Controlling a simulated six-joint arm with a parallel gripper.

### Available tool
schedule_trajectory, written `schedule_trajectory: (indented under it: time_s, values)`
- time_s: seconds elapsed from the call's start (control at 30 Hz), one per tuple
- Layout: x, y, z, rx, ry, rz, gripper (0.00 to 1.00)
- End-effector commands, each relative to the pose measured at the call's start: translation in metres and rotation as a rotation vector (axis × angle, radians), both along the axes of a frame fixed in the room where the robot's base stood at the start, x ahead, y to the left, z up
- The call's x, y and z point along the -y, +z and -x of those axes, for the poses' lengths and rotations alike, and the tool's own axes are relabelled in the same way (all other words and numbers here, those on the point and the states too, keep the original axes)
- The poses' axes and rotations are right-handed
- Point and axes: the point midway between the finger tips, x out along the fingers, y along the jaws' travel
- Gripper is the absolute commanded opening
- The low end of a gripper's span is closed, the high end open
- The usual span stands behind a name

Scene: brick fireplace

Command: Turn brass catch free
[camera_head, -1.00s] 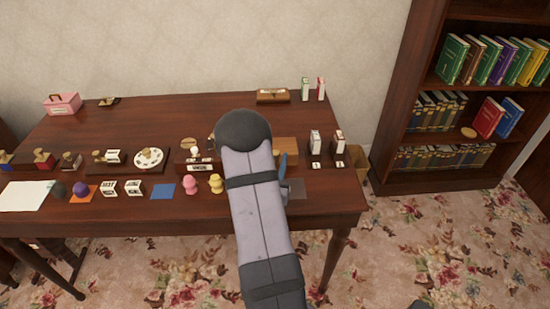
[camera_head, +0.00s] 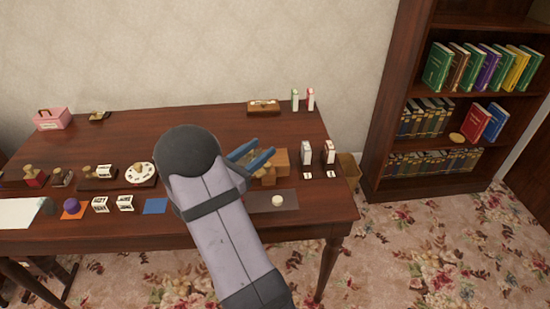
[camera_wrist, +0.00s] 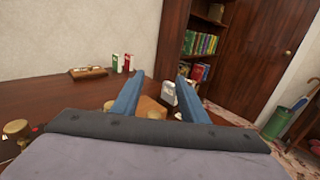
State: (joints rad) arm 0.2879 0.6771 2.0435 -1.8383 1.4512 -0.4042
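My gripper (camera_head: 265,148) is over the right part of the dark wooden table (camera_head: 215,118), its two blue fingers spread apart with nothing between them. In the wrist view my gripper (camera_wrist: 161,72) is also open. A wooden box (camera_head: 263,107) with small pale or brass-coloured details on top stands at the table's back edge, beyond my gripper and apart from it. It also shows in the wrist view (camera_wrist: 88,72), left of the fingers. I cannot make out for certain which part is the brass catch. Light-brown wooden blocks (camera_head: 280,160) stand close by the fingers, and my arm hides part of the table.
Green- and red-topped white items (camera_head: 302,100) stand right of the box. Two white-fronted items (camera_head: 318,153) stand near the right edge. A grey mat (camera_head: 258,202) bears a pale disc (camera_head: 278,200). A pink box (camera_head: 52,119) stands back left. The table's back middle is clear.

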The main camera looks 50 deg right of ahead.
Motion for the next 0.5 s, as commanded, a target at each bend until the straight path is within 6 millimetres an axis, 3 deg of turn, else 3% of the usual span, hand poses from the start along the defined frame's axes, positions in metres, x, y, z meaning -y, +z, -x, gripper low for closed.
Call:
schedule_trajectory:
  time_s: [0.27, 0.5]
  values:
    - [0.0, -0.02, 0.0, -0.005, 0.002, 0.0, 0.4]
    - [0.0, -0.058, 0.0, -0.007, 0.002, 0.0, 0.4]
